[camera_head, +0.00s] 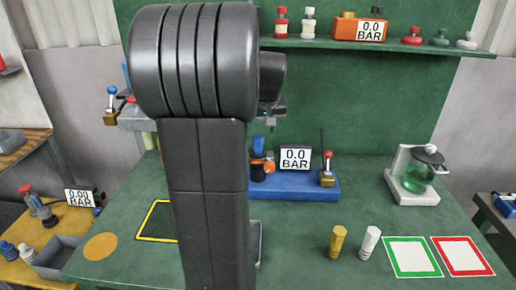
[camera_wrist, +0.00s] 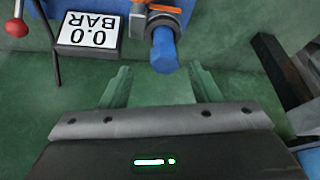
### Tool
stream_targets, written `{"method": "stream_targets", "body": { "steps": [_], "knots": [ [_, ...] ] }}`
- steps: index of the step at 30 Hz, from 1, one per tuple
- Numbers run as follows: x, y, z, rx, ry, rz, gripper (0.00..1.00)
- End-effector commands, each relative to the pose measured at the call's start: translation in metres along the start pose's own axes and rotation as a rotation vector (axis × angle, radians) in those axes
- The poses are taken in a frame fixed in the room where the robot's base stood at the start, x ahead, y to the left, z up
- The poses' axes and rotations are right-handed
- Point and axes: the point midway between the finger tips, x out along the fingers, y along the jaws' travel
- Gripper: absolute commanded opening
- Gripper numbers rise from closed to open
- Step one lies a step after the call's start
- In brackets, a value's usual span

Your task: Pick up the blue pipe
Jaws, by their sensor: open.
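The blue pipe (camera_wrist: 165,48) shows in the wrist view as a short cylinder at upper centre, its near end pointing down toward my gripper. It sits beside an orange and grey fitting (camera_wrist: 160,18). In the head view the blue pipe (camera_head: 258,142) stands above an orange ring (camera_head: 264,166), just right of my arm. My gripper (camera_wrist: 160,66) is open and empty. Its two green-tinted fingers flank the pipe's near end in the picture, with the pipe a little beyond the fingertips. I cannot tell the depth between them. In the head view my arm mostly hides the gripper.
A blue base (camera_head: 295,188) carries a 0.0 BAR display (camera_head: 295,158) and a red-knobbed lever (camera_head: 327,168). A yellow bolt (camera_head: 337,242), a white bolt (camera_head: 369,242) and a glass flask unit (camera_head: 418,175) stand to the right. A shelf (camera_head: 380,45) runs above.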

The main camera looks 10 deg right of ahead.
Motion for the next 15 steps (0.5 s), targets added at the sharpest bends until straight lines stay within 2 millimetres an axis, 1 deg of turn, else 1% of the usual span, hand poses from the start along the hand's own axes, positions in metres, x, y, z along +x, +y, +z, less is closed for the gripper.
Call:
{"method": "stream_targets", "body": {
  "steps": [1, 5, 8, 12, 15],
  "knots": [
    [0.005, 0.000, 0.000, 0.000, -0.002, -0.001, 0.56],
    [0.013, -0.001, 0.000, -0.001, 0.000, 0.000, 0.56],
    [0.023, -0.003, 0.000, -0.001, -0.003, -0.001, 0.56],
    [0.044, -0.008, -0.002, 0.000, -0.004, -0.001, 0.56],
    [0.057, -0.007, -0.002, 0.001, -0.003, 0.000, 0.56]
  ]
}}
